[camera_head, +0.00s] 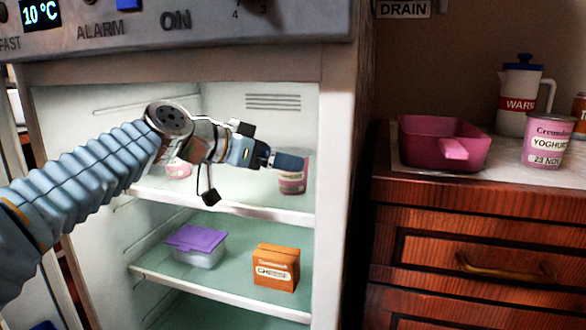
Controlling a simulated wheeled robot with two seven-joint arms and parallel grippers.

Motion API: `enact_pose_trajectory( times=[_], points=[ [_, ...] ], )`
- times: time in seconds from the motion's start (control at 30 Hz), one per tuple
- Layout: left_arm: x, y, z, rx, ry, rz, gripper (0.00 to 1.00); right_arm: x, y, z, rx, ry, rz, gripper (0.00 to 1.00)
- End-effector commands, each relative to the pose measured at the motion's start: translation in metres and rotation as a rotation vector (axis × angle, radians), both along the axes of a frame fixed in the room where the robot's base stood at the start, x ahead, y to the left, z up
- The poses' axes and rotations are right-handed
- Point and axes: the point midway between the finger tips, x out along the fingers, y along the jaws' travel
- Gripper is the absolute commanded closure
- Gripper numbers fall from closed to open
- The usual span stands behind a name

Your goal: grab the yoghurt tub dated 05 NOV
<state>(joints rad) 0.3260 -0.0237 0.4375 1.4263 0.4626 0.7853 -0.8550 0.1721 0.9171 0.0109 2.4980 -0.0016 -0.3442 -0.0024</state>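A pink tub (292,181) stands at the right of the fridge's upper shelf (235,207). My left gripper (290,162) is in front of it in the picture and hides its upper part. A second pink tub (178,170) is on the same shelf further left, mostly hidden by my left arm. I cannot read a date on either. A third pink tub (545,141), labelled "YOGHURT 23 NOV", stands on the counter. I cannot tell whether my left gripper is open or shut, or whether it touches the tub. My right gripper is out of view.
The lower shelf (200,287) holds a purple-lidded box (196,240) and an orange cheese box (276,267). The fridge's right wall (345,200) separates it from the counter. There a magenta pan (425,140) and a white jug (517,100) stand.

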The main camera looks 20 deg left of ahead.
Motion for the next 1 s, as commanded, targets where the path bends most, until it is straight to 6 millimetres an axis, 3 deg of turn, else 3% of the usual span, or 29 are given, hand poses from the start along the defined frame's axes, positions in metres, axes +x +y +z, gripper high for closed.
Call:
enact_pose_trajectory(
  times=[0.4, 0.67, 1.0],
  points=[
    [0.041, -0.024, -0.021, 0.0, 0.001, -0.002, 0.0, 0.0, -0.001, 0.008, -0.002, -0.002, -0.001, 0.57],
    [0.045, -0.026, -0.024, 0.0, -0.001, 0.001, 0.0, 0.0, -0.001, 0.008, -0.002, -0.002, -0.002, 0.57],
    [0.045, -0.026, -0.024, 0.0, 0.0, 0.001, 0.49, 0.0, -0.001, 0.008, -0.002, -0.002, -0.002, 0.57]
  ],
)
